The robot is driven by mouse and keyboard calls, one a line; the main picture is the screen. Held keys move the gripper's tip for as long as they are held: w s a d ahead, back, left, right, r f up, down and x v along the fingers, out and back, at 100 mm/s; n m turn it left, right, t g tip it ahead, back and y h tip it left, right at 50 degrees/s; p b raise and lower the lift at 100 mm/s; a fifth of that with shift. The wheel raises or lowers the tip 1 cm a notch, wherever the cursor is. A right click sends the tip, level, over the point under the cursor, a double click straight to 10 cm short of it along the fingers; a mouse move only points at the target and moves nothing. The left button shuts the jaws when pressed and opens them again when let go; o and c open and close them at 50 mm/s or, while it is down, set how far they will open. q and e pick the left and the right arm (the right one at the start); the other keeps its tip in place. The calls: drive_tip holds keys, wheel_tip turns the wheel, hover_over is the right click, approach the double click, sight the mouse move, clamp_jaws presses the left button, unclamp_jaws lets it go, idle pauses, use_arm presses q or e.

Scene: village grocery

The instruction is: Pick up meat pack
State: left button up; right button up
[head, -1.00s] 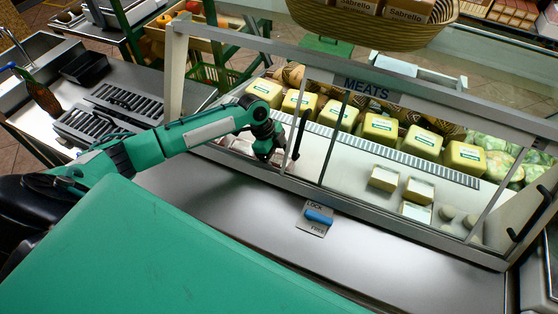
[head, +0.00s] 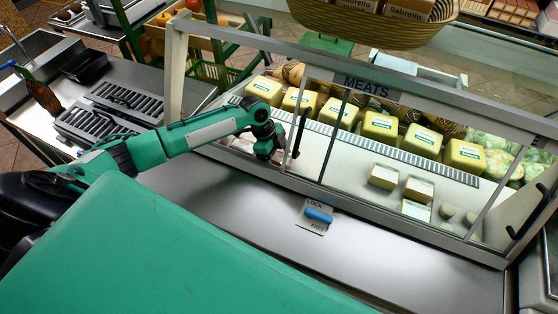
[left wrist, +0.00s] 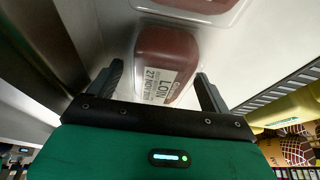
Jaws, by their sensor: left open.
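A red-brown meat pack (left wrist: 165,58) with a white label reading LOIN lies on the white case floor in the left wrist view. My left gripper (left wrist: 160,82) is open, with one finger on each side of the near end of this pack. I cannot tell whether the fingers touch it. Another pack (left wrist: 195,5) lies just beyond it, cut off by the frame's top edge. In the head view my left gripper (head: 268,150) reaches into the left end of the meats case (head: 330,165), and my arm mostly hides the packs there. My right gripper is not in view.
Yellow packaged blocks (head: 380,127) stand in a row behind a grey slotted strip. Small packs (head: 384,176) lie further right on the case floor. A black door handle (head: 299,133) stands right beside my gripper. A blue lock lever (head: 318,215) is on the steel counter.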

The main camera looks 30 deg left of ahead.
use_arm(q)
drive_tip(key=c, duration=1.2)
